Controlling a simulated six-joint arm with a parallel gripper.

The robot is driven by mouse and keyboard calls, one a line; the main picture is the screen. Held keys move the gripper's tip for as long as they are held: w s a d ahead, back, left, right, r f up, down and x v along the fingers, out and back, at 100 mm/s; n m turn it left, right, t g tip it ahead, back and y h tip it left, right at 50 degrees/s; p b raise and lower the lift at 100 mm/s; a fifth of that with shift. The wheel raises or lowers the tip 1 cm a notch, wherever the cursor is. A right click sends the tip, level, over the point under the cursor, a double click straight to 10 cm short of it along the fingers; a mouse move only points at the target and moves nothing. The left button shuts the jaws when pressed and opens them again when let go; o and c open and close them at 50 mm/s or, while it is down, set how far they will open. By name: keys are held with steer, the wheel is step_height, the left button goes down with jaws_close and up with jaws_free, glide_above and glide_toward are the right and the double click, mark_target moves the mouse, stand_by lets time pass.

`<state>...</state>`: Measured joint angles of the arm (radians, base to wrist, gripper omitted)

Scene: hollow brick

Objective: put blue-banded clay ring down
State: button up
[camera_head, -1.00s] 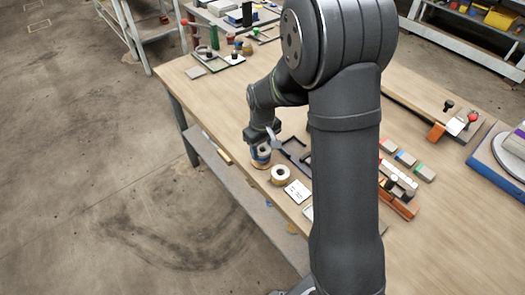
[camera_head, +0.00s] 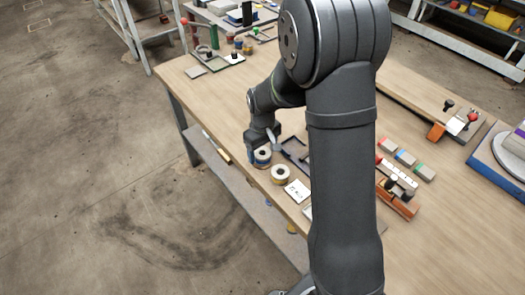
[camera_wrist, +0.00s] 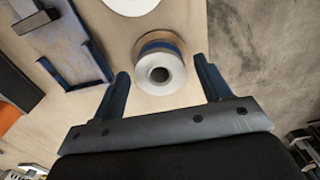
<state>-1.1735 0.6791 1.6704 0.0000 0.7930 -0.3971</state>
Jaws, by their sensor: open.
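The blue-banded clay ring (camera_head: 263,154) stands upright on the wooden table near its left edge. In the wrist view the ring (camera_wrist: 160,72) shows its pale top, dark centre hole and a blue band on its side. My gripper (camera_head: 265,141) is just above it in the head view. In the wrist view my gripper (camera_wrist: 163,78) is open, with one dark finger on each side of the ring and a visible gap to both.
A dark blue tray (camera_wrist: 72,45) lies left of the ring in the wrist view. The table edge is close on the right there.

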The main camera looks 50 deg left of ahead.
step_height(320, 180, up, 12)
steer(key=shift+f, duration=0.15)
stand_by(0.4)
step_height(320, 180, down, 13)
steer(key=shift+r, duration=0.2)
step_height(320, 180, up, 3)
steer(key=shift+r, duration=0.75)
